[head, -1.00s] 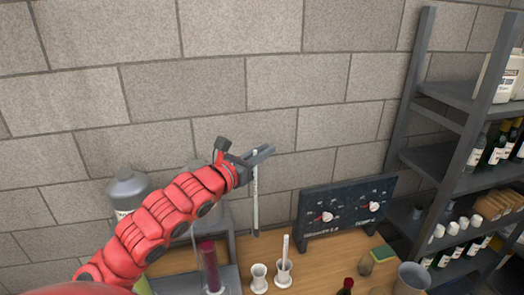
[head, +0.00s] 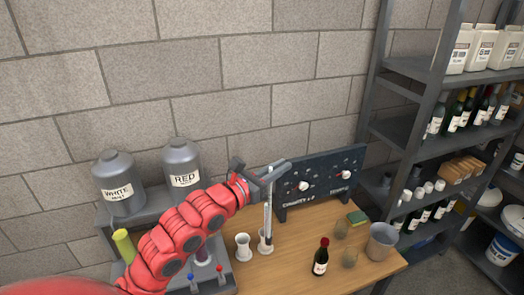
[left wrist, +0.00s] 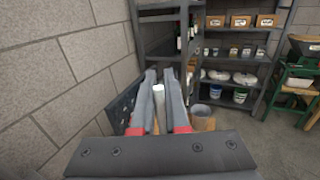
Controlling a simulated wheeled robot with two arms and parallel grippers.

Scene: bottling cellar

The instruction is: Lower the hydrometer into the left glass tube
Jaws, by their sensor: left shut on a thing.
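My left gripper (head: 272,172) is shut on the thin, pale hydrometer (head: 268,208), which hangs upright below the jaws. In the left wrist view, a whitish rod (left wrist: 158,98) shows between the fingers. Its lower end overlaps, in the head view, a white stick standing in the right white holder (head: 265,243), so I cannot tell where it ends. The left glass tube, filled yellow (head: 123,245), stands at the left, apart from the gripper. Another tube with dark red content (head: 203,252) is partly hidden by my arm. My right gripper is out of view.
A second white holder (head: 243,246) stands on the wooden table (head: 290,262). Tanks marked WHITE (head: 119,186) and RED (head: 182,164) are behind.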

